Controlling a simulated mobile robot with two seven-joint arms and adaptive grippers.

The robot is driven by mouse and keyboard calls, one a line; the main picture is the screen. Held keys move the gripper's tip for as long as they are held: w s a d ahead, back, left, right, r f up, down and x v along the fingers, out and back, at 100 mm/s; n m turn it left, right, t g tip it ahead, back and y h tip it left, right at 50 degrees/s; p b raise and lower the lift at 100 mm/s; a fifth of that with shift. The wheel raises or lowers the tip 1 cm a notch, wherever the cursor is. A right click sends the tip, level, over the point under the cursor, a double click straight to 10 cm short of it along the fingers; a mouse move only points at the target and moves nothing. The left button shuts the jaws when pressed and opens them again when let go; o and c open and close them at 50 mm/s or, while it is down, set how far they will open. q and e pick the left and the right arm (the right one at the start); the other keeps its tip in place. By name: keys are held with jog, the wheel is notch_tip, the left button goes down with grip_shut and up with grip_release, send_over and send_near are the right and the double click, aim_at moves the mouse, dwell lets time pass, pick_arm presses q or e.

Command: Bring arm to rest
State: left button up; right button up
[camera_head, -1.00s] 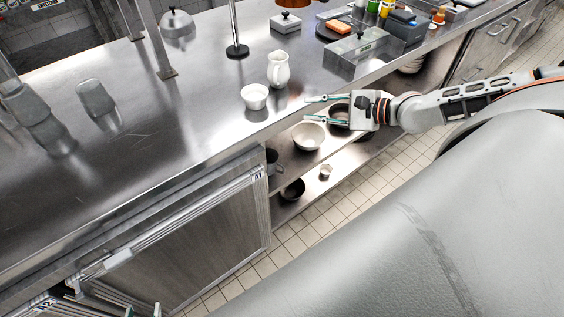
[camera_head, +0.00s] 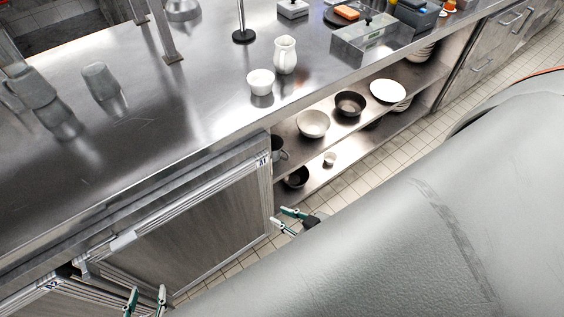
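My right gripper (camera_head: 286,221) shows low in the middle of the head view, beside the cabinet's lower right corner. Its two green-tipped fingers are apart with nothing between them. My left gripper (camera_head: 146,300) shows only as two green-tipped fingers at the bottom edge, left of the middle. They are apart, and nothing shows between them. Most of both arms is hidden, behind my own grey body or outside the picture.
The steel counter (camera_head: 180,130) holds a white bowl (camera_head: 261,80) and a white jug (camera_head: 285,55). Bowls and plates stand on the open shelves (camera_head: 325,145) below. The cabinet front (camera_head: 190,230) is close to my grippers. Tiled floor (camera_head: 335,195) is clear between shelves and body.

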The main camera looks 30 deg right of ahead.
jog(key=shift+s+a+f+n, duration=0.3)
jog(key=shift+a+f+n, duration=0.15)
jog(key=shift+n, duration=0.15)
